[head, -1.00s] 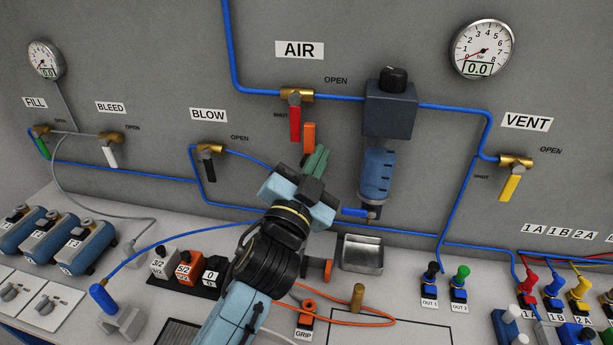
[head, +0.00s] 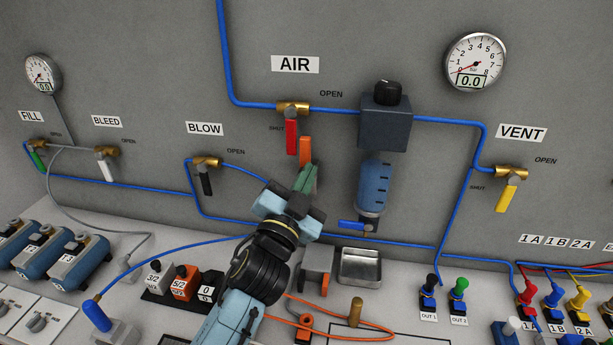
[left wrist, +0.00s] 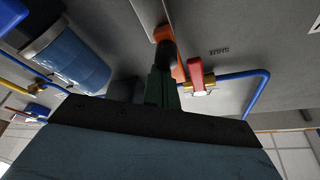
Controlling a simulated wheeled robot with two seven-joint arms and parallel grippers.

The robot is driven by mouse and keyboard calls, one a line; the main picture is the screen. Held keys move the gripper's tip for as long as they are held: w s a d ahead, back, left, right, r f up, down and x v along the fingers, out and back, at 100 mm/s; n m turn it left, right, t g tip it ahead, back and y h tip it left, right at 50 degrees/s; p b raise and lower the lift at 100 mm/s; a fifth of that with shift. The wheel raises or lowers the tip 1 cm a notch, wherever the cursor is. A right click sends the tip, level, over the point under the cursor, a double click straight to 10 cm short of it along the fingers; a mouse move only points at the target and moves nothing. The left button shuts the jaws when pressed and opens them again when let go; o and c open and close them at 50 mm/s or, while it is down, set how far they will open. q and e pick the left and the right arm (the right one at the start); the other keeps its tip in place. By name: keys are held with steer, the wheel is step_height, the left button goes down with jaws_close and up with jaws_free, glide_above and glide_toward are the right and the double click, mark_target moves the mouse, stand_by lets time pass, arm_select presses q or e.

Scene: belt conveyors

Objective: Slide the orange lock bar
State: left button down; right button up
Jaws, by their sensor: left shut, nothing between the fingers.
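The orange lock bar (head: 305,152) stands upright on the wall beside the red handle (head: 291,137) of the AIR valve, which hangs down. My left gripper (head: 306,178) is shut and empty, its green fingers just below the bar's lower end. In the left wrist view, the fingers (left wrist: 163,85) reach up close to the orange bar (left wrist: 178,70), and a dark round part shows at their tip. The red handle (left wrist: 196,75) is beside it there. I cannot tell whether fingers and bar touch. My right gripper is not in view.
The filter unit with its blue bowl (head: 374,188) hangs right of my left gripper. The BLOW valve's black handle (head: 206,182) is to the left. A metal tray (head: 359,267), a grey block (head: 318,262) and an orange cable lie below on the bench.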

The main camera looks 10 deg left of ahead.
arm_select(q)
step_height(320, 180, down, 7)
steer(key=b, duration=0.4)
steer(key=shift+r, duration=0.2)
step_height(320, 180, up, 4)
steer(key=d+p, duration=0.2)
steer(key=p, duration=0.1)
steer(key=b+v, duration=0.2)
steer(key=v, duration=0.8)
steer(key=shift+d, duration=0.2)
steer(key=shift+s+f, duration=0.15)
